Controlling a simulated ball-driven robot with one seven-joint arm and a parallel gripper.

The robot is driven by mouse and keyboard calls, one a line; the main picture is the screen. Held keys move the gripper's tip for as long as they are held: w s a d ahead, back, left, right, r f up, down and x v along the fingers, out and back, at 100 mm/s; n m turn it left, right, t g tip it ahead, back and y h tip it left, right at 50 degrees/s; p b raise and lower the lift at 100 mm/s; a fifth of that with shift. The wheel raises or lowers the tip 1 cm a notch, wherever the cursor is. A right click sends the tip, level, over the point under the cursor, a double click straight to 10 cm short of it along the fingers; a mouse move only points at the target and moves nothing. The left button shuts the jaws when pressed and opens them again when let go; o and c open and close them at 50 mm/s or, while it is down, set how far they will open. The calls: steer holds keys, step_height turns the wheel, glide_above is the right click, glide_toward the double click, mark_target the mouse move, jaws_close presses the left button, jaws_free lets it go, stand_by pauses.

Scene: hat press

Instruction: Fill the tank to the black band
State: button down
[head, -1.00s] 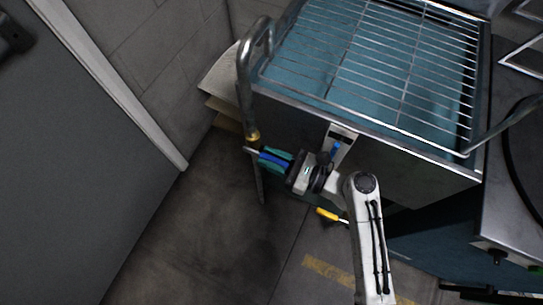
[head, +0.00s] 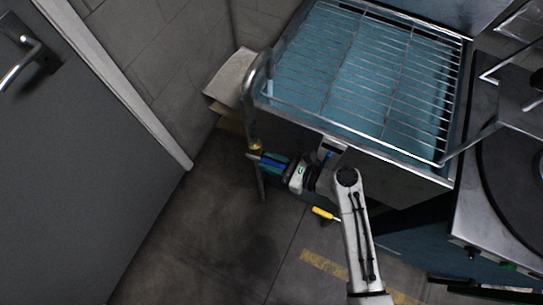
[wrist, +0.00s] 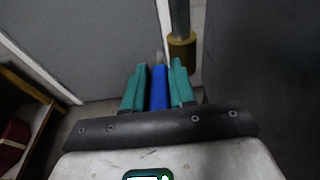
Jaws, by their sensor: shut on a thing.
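The steel tank (head: 395,165) holds blue water (head: 350,80) under a wire rack. The fitting also shows in the wrist view (wrist: 182,50). My gripper (head: 272,161) is left of the gauge, its teal fingers shut on a blue lever handle (wrist: 158,88) beside the fitting.
A grey door with a metal handle (head: 22,62) is at the left. A pale shelf (head: 232,75) stands behind the pipe. A yellow-handled tool (head: 325,214) is below my arm. A machine with a dark round plate (head: 515,185) stands at the right. The floor at centre left is clear.

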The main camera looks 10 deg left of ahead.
steer(key=shift+w+a+r+g+h+p, duration=0.15)
steer(key=shift+r+h+p, duration=0.25)
steer(key=shift+p, duration=0.75)
steer(key=shift+s+a+r+g+h+p, duration=0.15)
steer(key=shift+r+h+p, duration=0.2)
steer(key=shift+p, duration=0.75)
steer(key=shift+w+h+p, duration=0.1)
steer(key=shift+h+p, duration=0.15)
steer(key=shift+p, duration=0.55)
steer(key=shift+f, duration=0.1)
steer(key=c, duration=1)
jaws_free()
steer(key=v, duration=1.1)
steer(key=shift+w+p, duration=0.15)
steer(key=shift+p, duration=0.15)
